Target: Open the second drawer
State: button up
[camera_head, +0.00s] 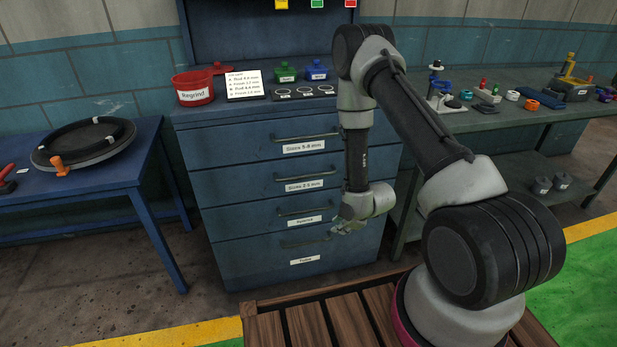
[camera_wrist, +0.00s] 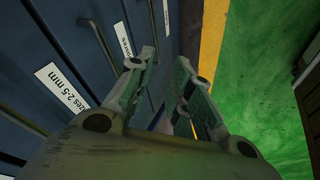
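The blue cabinet has a stack of drawers, all of which look shut. The second drawer from the top (camera_head: 245,192) has a size label (camera_head: 304,185) and a dark bar handle (camera_head: 306,178). That label also shows in the wrist view (camera_wrist: 62,88). My gripper (camera_head: 347,228) is in front of the cabinet's right side, lower than the second handle and near the level of the third drawer's label. Its fingers (camera_wrist: 166,68) are apart with nothing seen between them, and it appears clear of every handle. My forearm passes in front of the drawers' right side.
The top drawer handle (camera_head: 305,137), third drawer handle (camera_head: 305,210) and bottom drawer handle (camera_head: 304,243) stick out from the front. A red Regrind pot (camera_head: 193,89) stands on top. A blue table (camera_head: 110,181) is left, a workbench (camera_head: 490,121) right. A slatted wooden platform (camera_head: 310,322) lies below.

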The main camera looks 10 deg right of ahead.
jog(key=w+a+r+n+t+y, duration=0.2)
jog(key=w+a+r+n+t, duration=0.15)
jog(key=w+t, duration=0.2)
jog(key=n+t+y, duration=0.2)
jog(key=n+t, duration=0.2)
send_near(308, 176)
jog(key=w, duration=0.3)
jog(key=shift+g, duration=0.25)
jog(key=x, duration=0.7)
jog(key=shift+w+a+f, duration=0.2)
jog(key=shift+a+f, duration=0.05)
jog(key=shift+a, duration=0.15)
jog(key=shift+c, duration=0.3)
grip_shut()
